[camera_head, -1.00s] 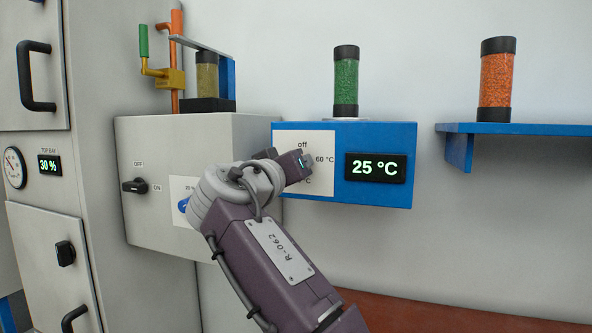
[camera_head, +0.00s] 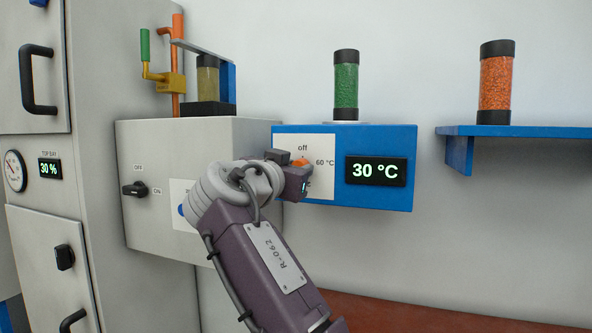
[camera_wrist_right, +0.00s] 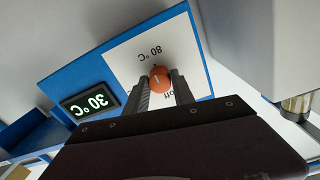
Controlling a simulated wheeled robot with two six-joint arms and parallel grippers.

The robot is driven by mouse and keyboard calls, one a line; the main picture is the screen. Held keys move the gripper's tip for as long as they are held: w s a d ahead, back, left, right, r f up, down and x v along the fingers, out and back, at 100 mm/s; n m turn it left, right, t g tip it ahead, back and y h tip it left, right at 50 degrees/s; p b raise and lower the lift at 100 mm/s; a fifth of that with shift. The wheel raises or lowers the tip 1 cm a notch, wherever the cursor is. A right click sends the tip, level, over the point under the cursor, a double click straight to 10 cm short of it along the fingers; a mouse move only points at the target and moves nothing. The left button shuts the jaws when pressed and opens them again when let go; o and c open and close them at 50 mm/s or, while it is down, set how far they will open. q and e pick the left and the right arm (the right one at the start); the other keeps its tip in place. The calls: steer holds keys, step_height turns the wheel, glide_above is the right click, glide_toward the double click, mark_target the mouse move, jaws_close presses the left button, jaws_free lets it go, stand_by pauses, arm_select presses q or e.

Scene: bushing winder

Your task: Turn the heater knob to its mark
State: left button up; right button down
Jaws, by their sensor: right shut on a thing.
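The heater is a blue box (camera_head: 400,139) with a white dial plate (camera_head: 318,143) and a display (camera_head: 376,171) reading 30 °C. In the head view the plate shows "off" and "60 °C"; a lower mark is partly hidden by my gripper. The orange heater knob (camera_head: 302,161) peeks out behind the right gripper (camera_head: 295,175). In the right wrist view the knob (camera_wrist_right: 160,80) sits between the two fingers of the right gripper (camera_wrist_right: 160,90), which is shut on it. A pale line shows on the knob, and "80 °C" is printed beyond it. My left gripper is not in view.
A grey box (camera_head: 180,135) with a black OFF/ON switch (camera_head: 134,188) stands left of the heater. A green-filled jar (camera_head: 346,85) stands on the heater, and an orange-filled jar (camera_head: 496,82) on a blue shelf (camera_head: 520,131) at right. A grey cabinet (camera_head: 95,90) is at far left.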

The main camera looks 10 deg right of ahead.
steer(key=shift+f, duration=0.2)
stand_by(0.3)
steer(key=c, duration=1.2)
jaws_free()
steer(key=shift+o, duration=0.7)
steer(key=shift+r, duration=0.1)
steer(key=shift+a, duration=0.1)
steer(key=b+v, duration=0.1)
steer(key=v, duration=0.8)
